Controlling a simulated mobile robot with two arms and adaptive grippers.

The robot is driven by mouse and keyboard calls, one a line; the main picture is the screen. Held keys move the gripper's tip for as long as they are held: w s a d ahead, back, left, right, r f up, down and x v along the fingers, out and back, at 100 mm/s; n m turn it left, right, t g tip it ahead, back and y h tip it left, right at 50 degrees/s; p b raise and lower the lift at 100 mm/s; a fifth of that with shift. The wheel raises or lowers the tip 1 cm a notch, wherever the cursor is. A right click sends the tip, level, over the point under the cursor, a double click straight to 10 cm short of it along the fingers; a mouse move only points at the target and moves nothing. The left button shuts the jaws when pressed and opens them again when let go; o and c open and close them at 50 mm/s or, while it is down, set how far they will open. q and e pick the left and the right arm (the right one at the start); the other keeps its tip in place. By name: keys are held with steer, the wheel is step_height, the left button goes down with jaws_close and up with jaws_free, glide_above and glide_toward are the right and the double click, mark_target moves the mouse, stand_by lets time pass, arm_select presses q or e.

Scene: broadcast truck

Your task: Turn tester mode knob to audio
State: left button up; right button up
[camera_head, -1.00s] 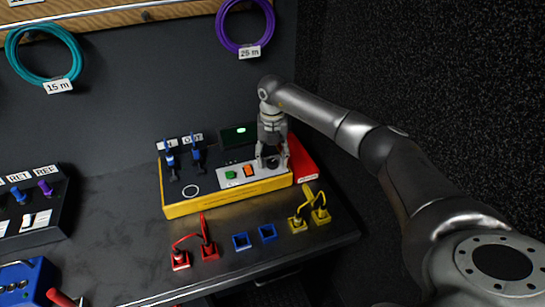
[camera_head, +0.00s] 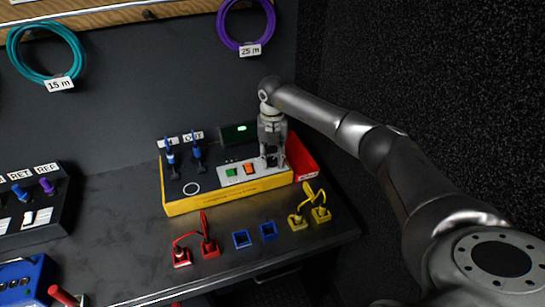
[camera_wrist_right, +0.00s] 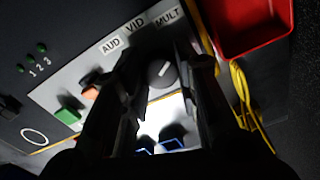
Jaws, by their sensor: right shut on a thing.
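The tester is a yellow-edged box (camera_head: 229,200) with a dark top on the bench. Its mode knob (camera_wrist_right: 160,74) is dark and round with a pale pointer mark, below the labels AUD (camera_wrist_right: 111,43), VID (camera_wrist_right: 135,24) and MULT (camera_wrist_right: 167,15). I cannot tell exactly which label the mark points to. My right gripper (camera_head: 272,163) reaches down over the right end of the tester. In the right wrist view its dark fingers (camera_wrist_right: 158,72) stand on both sides of the knob, shut on it. In the head view the gripper hides the knob. My left gripper is not in view.
A green button (camera_head: 232,172) and an orange switch (camera_head: 249,168) sit left of the gripper. A red tray (camera_head: 306,170) adjoins the tester's right end. Red plugs (camera_head: 209,247), blue sockets (camera_head: 241,239) and yellow plugs (camera_head: 320,212) line the bench in front.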

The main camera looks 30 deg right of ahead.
steer(key=n+b, duration=0.1)
steer(key=n, duration=0.4)
steer(key=shift+n, duration=0.3)
steer(key=n+b, duration=0.2)
steer(key=n, duration=0.4)
steer(key=shift+c, duration=0.2)
steer(key=n+b, duration=0.1)
steer(key=n, duration=0.5)
steer(key=shift+n, duration=0.3)
steer(key=n, duration=0.5)
steer(key=shift+b, duration=0.35)
steer(key=shift+n, duration=0.4)
steer(key=o, duration=1.1)
steer(key=shift+c, duration=0.2)
